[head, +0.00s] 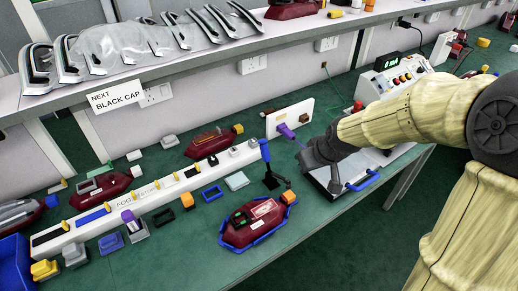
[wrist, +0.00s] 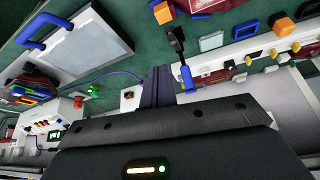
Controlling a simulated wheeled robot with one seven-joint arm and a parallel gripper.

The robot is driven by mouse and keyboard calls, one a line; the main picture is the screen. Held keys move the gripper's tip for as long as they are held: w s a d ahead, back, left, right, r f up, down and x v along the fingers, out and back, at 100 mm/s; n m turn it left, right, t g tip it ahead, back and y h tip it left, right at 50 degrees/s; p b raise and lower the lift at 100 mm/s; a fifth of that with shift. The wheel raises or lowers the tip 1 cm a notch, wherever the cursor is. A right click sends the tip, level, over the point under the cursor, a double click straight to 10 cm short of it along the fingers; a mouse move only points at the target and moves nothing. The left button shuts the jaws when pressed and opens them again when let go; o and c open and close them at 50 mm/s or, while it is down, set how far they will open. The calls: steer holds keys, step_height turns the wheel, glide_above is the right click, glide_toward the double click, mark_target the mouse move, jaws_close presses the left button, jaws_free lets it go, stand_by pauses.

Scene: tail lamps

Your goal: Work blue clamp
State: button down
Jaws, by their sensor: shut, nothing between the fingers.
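The clamp has a black base (head: 271,182) on the green bench and a blue handle (head: 265,150) standing up nearly upright. In the wrist view its blue handle (wrist: 187,78) lies just right of the fingers, with its dark lever (wrist: 176,40) above. My gripper (head: 303,163) is to the right of the clamp in the head view, apart from the handle. In the wrist view my gripper's dark fingers (wrist: 157,84) are together with nothing between them.
A red tail lamp in a blue cradle (head: 240,238) sits in front of the clamp. A white panel (head: 290,118) with a purple plug stands behind. A long white rail (head: 110,213) runs left.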

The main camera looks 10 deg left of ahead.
steer(key=s+d+f+m+g+h, duration=0.2)
steer(key=s+d+m, duration=0.4)
steer(key=s+d, duration=0.6)
steer(key=shift+s+d+f+m+h, duration=0.15)
steer(key=shift+s+f+m+h, duration=0.25)
steer(key=shift+s, duration=0.6)
